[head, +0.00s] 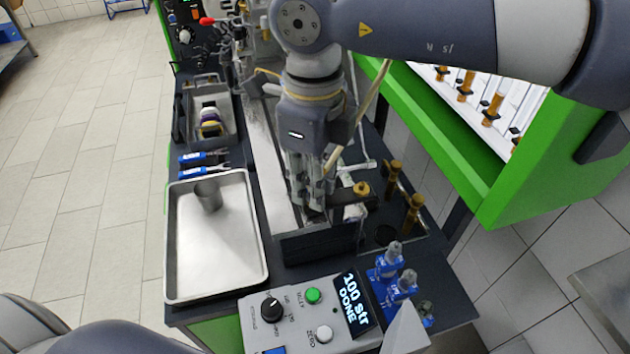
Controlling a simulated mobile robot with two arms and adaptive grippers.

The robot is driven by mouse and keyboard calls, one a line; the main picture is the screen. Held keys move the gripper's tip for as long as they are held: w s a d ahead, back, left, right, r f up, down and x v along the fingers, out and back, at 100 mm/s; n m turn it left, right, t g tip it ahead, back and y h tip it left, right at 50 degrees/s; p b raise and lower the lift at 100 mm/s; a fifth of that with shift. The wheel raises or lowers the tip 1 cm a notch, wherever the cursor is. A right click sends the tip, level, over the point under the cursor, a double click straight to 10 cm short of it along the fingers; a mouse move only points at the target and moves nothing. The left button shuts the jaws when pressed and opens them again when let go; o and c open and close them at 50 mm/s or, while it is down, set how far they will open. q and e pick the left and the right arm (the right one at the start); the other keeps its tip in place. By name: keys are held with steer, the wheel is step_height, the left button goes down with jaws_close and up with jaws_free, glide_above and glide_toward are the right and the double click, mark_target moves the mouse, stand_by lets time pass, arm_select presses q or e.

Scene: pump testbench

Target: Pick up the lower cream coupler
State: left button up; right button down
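A dark open bin (233,133) at the left of the bench holds a few small round parts. One pale, cream-looking part (208,112) is at their far side, with purple and yellowish ones nearer. They are too small to tell which is the lower cream coupler. My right gripper (312,212) points down over the middle of the bench, by a dark block, well to the right of and nearer than the bin. Its fingers are partly hidden against the fixture, and I cannot tell whether they hold anything. My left gripper is not in view.
A metal tray (225,245) with a grey cup (208,195) stands at the left. Blue-handled tools (203,158) lie behind it. A control box (290,325) reads "100 str DONE". Brass fittings (412,213) and a green-framed rack (470,180) stand at the right.

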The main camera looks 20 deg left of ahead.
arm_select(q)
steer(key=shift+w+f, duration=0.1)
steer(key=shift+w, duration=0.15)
arm_select(e)
steer(key=shift+r, duration=0.1)
